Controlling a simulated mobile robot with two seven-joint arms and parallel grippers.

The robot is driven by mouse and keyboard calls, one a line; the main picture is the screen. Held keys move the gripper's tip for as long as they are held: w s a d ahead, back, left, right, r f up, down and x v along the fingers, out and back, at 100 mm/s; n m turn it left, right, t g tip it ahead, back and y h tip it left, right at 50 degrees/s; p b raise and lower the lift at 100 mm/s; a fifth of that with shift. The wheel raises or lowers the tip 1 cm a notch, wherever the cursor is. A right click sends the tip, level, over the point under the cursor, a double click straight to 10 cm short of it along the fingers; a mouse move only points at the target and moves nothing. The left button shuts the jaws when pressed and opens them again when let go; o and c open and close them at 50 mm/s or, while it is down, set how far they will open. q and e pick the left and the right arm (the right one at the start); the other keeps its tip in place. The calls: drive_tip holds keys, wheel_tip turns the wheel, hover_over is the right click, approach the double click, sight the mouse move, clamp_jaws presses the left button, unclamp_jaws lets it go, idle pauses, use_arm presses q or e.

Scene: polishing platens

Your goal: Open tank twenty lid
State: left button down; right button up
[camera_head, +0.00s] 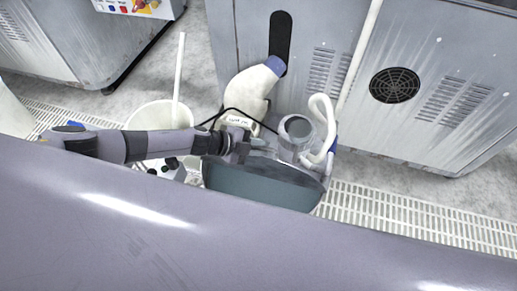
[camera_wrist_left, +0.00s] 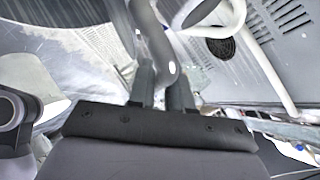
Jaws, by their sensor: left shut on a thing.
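A tank (camera_head: 262,188) with a dark teal front stands at the middle of the head view, partly behind the purple-grey surface in front. Its top is largely covered by my arm and fittings, so I cannot tell how far its lid is open. No number is readable on it. My left gripper (camera_head: 243,147) is at the tank's upper left edge. In the left wrist view my left gripper (camera_wrist_left: 162,88) is shut on a grey curved bar (camera_wrist_left: 163,45), which looks like a handle. My right gripper is not in view.
A grey cylinder (camera_head: 296,133) and a white looped hose (camera_head: 324,118) are at the tank's right. A white elbow pipe (camera_head: 248,88) runs to the grey cabinet (camera_head: 335,60) behind. A white bucket (camera_head: 150,116) with a pole stands left. A floor grate (camera_head: 400,215) lies right.

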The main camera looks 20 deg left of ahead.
use_arm(q)
drive_tip(key=c, duration=1.2)
unclamp_jaws()
drive_tip(key=shift+o, duration=0.2)
drive_tip(key=p+v, duration=0.2)
drive_tip(key=v, duration=0.3)
drive_tip(key=shift+s+a+r, duration=0.1)
drive_tip(key=shift+a+r, duration=0.15)
drive_tip(key=shift+a, duration=0.05)
drive_tip(key=shift+s+a+r, duration=0.35)
drive_tip(key=shift+a, duration=0.15)
